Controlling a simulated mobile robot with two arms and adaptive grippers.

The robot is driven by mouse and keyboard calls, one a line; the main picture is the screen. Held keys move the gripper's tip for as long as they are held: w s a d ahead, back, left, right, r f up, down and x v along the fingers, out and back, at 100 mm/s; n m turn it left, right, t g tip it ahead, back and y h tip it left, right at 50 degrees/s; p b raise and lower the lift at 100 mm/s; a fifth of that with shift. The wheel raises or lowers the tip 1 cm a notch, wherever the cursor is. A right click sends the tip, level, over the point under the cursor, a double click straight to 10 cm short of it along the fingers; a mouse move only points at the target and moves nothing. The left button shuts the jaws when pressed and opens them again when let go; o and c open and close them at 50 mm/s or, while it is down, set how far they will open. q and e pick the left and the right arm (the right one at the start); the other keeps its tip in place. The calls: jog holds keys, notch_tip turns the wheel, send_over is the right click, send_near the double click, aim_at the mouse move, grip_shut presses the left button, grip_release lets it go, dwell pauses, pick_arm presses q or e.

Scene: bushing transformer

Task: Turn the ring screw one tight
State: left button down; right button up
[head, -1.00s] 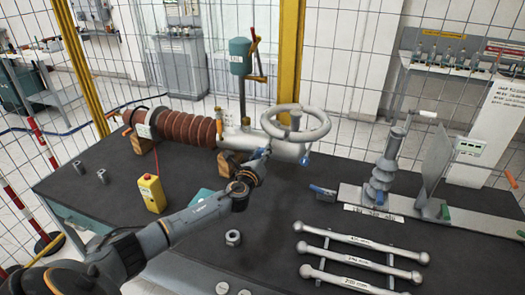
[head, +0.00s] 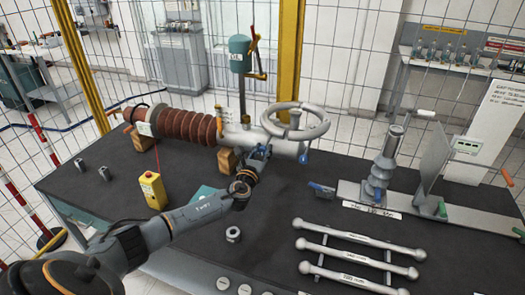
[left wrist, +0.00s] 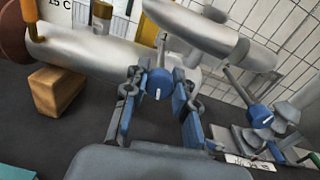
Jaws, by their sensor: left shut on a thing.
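The grey bushing body (head: 235,138) lies on the black table with a grey handwheel ring (head: 296,121) at its right end. My left gripper (head: 258,154) is at the underside of this end, below the ring. In the left wrist view, my left gripper (left wrist: 158,98) has its two fingers on either side of a blue screw head (left wrist: 158,83) with a white mark, and is shut on it. A second blue screw head (left wrist: 260,115) on a grey stem is to the right; it also shows in the head view (head: 303,158). My right gripper is not in view.
A yellow box (head: 152,190) and a loose nut (head: 233,234) are on the table near my left arm. Several labelled grey rods (head: 358,237) lie at the front right. A grey insulator on a plate (head: 383,165) stands at the right. A wooden block (left wrist: 58,92) supports the bushing.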

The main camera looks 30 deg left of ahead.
pick_arm(q)
jog(key=shift+f, duration=0.1)
jog(key=c, duration=1.1)
grip_release()
jog(key=shift+o, duration=0.2)
jog(key=v, duration=1.2)
